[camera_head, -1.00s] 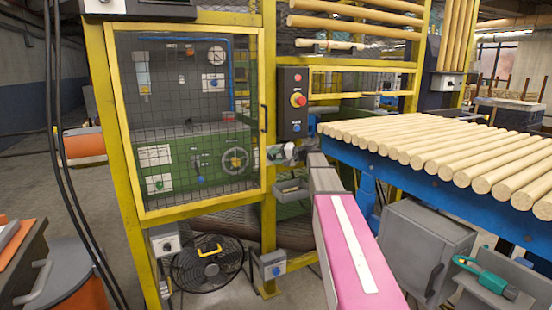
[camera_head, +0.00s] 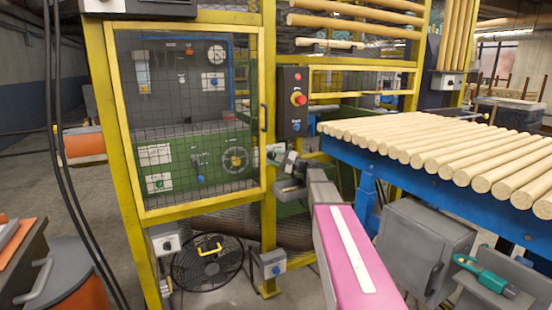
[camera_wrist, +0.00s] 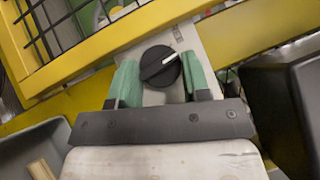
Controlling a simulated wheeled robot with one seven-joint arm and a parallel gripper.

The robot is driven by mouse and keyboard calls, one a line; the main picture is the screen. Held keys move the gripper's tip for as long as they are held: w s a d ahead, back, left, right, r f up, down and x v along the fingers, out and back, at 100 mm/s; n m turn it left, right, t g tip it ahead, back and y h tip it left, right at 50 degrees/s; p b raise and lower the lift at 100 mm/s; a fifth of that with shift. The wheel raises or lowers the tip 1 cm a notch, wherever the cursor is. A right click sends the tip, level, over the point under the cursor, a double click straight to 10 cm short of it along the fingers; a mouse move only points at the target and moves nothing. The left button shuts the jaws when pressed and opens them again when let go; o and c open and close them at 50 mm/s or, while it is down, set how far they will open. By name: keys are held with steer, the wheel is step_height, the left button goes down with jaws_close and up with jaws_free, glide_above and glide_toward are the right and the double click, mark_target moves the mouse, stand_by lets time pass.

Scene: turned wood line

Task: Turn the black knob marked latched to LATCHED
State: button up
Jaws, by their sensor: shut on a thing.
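The black knob (camera_wrist: 156,70) is round with a white pointer line, and sits on a pale grey plate (camera_wrist: 191,40) at the yellow frame. In the wrist view its pointer aims to the upper right. A small mark on the plate above the knob is too small to read. My gripper (camera_wrist: 160,62) has green fingers, one on each side of the knob, and is shut on it. In the head view my gripper (camera_head: 289,163) is at the post beside the mesh door; the knob cannot be made out there.
The yellow-framed mesh door (camera_head: 186,205) stands left of my gripper. A black control box (camera_head: 293,103) with a red button is just above. A grey bin (camera_head: 290,190) sits just below. The blue roller table (camera_head: 400,182) with wooden rods is on the right.

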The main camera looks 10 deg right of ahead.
steer(key=m+t, duration=0.1)
steer(key=m, duration=0.1)
steer(key=m+t+y, duration=0.1)
steer(key=m+t, duration=0.2)
steer(key=m, duration=0.1)
steer(key=shift+s+a+f+t, duration=0.1)
steer(key=shift+a+f+t, duration=0.05)
steer(key=shift+f+t, duration=0.2)
steer(key=shift+a+f+m+t+h, duration=0.1)
steer(key=shift+m+t+h, duration=0.25)
steer(key=shift+m+t, duration=1)
steer(key=shift+a+m+t+h, duration=0.1)
steer(key=shift+m+t+h, duration=0.25)
steer(key=shift+m+t, duration=1)
steer(key=shift+m+h, duration=0.3)
steer(key=shift+m, duration=0.4)
steer(key=shift+g, duration=0.25)
steer(key=o, duration=0.9)
steer(key=shift+s+d+f, duration=0.1)
steer(key=shift+s, duration=0.05)
